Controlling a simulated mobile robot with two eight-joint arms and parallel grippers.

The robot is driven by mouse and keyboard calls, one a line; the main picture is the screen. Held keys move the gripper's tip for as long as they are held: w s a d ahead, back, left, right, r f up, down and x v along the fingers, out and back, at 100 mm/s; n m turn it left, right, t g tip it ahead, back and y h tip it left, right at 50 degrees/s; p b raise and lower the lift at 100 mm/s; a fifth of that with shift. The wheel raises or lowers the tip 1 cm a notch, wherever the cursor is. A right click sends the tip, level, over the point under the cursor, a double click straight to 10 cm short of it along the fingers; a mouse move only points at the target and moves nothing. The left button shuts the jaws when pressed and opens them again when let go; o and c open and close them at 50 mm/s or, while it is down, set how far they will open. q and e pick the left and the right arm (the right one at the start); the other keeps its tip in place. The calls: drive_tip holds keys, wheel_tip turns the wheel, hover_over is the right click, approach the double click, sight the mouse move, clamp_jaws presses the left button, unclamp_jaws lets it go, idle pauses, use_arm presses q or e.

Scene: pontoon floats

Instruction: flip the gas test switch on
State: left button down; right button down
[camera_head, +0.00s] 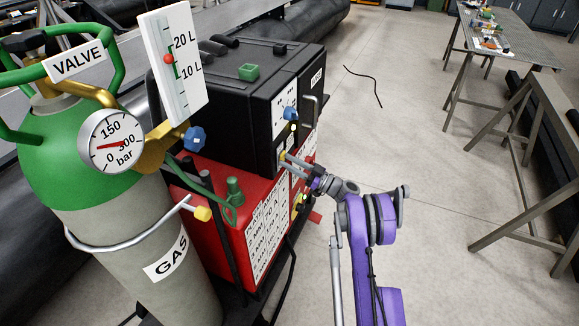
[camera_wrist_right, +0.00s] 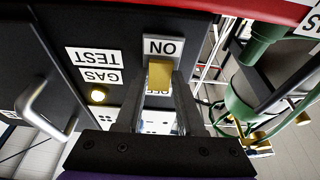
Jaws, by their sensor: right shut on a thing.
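The gas test switch (camera_wrist_right: 159,75) is a yellow lever on the dark front panel of the black unit (camera_head: 240,92). In the right wrist view, which is upside down, an ON plate (camera_wrist_right: 164,46) shows just above the lever. An OFF plate below it is mostly hidden by the lever and fingers. The GAS TEST label (camera_wrist_right: 96,66) is left of it. My right gripper (camera_wrist_right: 158,88) is shut on the lever, one finger on each side. In the head view my right gripper (camera_head: 289,158) reaches the unit's front face from the right. My left gripper is out of view.
A red unit (camera_head: 222,232) sits below the black one. A green-topped gas cylinder (camera_head: 75,180) with gauge stands left. Floor to the right is open, up to metal tables (camera_head: 520,35).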

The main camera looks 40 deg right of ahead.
drive_tip(key=c, duration=0.5)
unclamp_jaws()
drive_tip(key=shift+s, duration=0.1)
drive_tip(key=v, duration=1)
drive_tip(key=shift+s+d+f+b, duration=0.15)
drive_tip(key=shift+s+b, duration=0.1)
drive_tip(key=shift+b, duration=0.15)
